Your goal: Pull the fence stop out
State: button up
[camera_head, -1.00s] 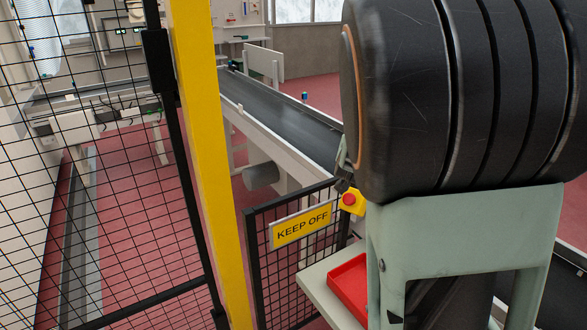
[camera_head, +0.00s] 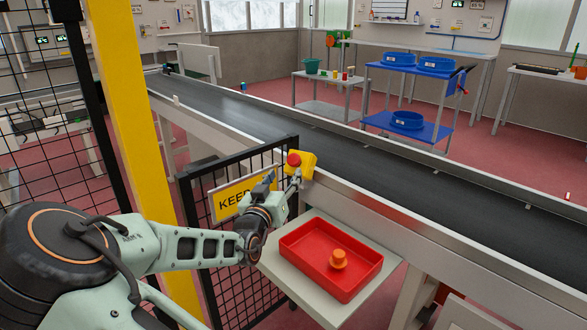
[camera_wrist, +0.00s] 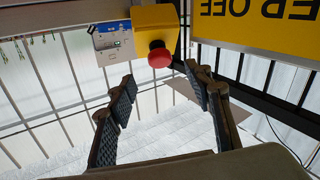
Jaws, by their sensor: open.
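The fence stop is a red mushroom button (camera_head: 294,160) on a yellow box (camera_head: 304,165) at the top corner of the black mesh fence. The wrist view shows the red button (camera_wrist: 159,56) below its yellow box (camera_wrist: 155,24), upside down, with a dark collar between. I cannot tell whether it is pressed in. My gripper (camera_head: 294,184) is at the fence just below the box. In the wrist view, my gripper (camera_wrist: 160,78) is open and empty. Its two dark padded fingers lie either side of the button's line, with the button just beyond their tips.
A yellow "KEEP OFF" sign (camera_wrist: 262,22) hangs close beside the stop. A red tray (camera_head: 312,277) holding an orange knobbed piece (camera_head: 338,260) sits on a shelf below. A conveyor (camera_head: 400,170) runs behind the fence. A yellow post (camera_head: 135,120) stands left.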

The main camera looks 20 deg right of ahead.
aim_at(292, 162)
jog(key=b+x, duration=0.2)
jog(key=x, duration=0.8)
jog(key=shift+b, duration=0.35)
jog(key=shift+c, duration=0.4)
grip_shut()
